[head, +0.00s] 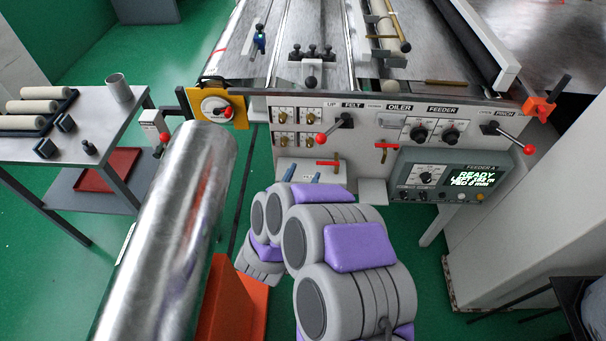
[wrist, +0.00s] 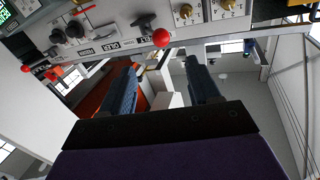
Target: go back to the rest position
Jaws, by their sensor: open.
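My gripper (head: 303,175) is at the end of my grey and purple arm, in front of the machine's control panel (head: 365,108). In the wrist view my gripper (wrist: 162,82) has its two dark blue fingers spread apart with nothing between them. A red-knobbed lever (wrist: 158,36) shows beyond the fingers there, on the panel. In the head view the fingers are small and partly hidden by the arm, just below the panel. I cannot tell whether they touch anything. No foil tray can be made out.
A large shiny metal roll (head: 175,225) stands at left, close to my arm. An orange block (head: 235,300) is beside it. A bench (head: 85,145) with rollers is at far left. A screen box (head: 452,182) and lever with red knob (head: 529,149) are at right. Green floor is open at lower left.

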